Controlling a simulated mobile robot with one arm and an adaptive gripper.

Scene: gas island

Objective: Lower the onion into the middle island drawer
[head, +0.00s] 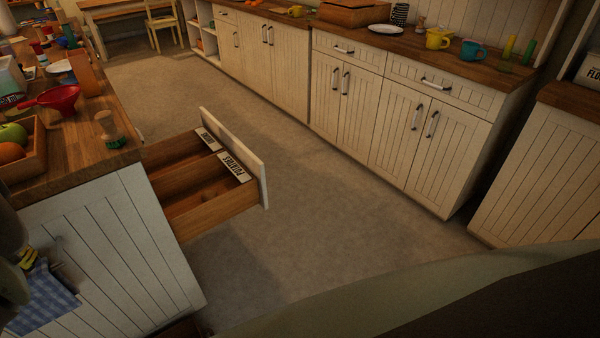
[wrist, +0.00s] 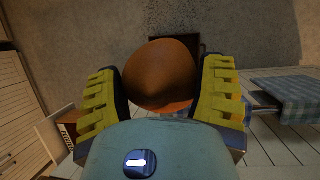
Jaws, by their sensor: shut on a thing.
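A round brown-orange onion (wrist: 160,76) sits between the yellow-padded fingers of my gripper (wrist: 165,80) in the wrist view; the gripper is shut on it. In the head view only part of my gripper (head: 27,260) shows at the left edge, in front of the island, and I cannot make out the onion there. The open island drawer (head: 215,209) sticks out from the island's far end, apart from my gripper. It has wooden dividers and two white labels; the nearer label (head: 235,167) seems to read POTATOES, the farther (head: 207,140) is unclear. The visible compartment floors look bare.
A blue checked towel (head: 45,300) hangs on the island front beside my gripper; it also shows in the wrist view (wrist: 287,95). Open floor (head: 320,200) lies between drawer and back cabinets.

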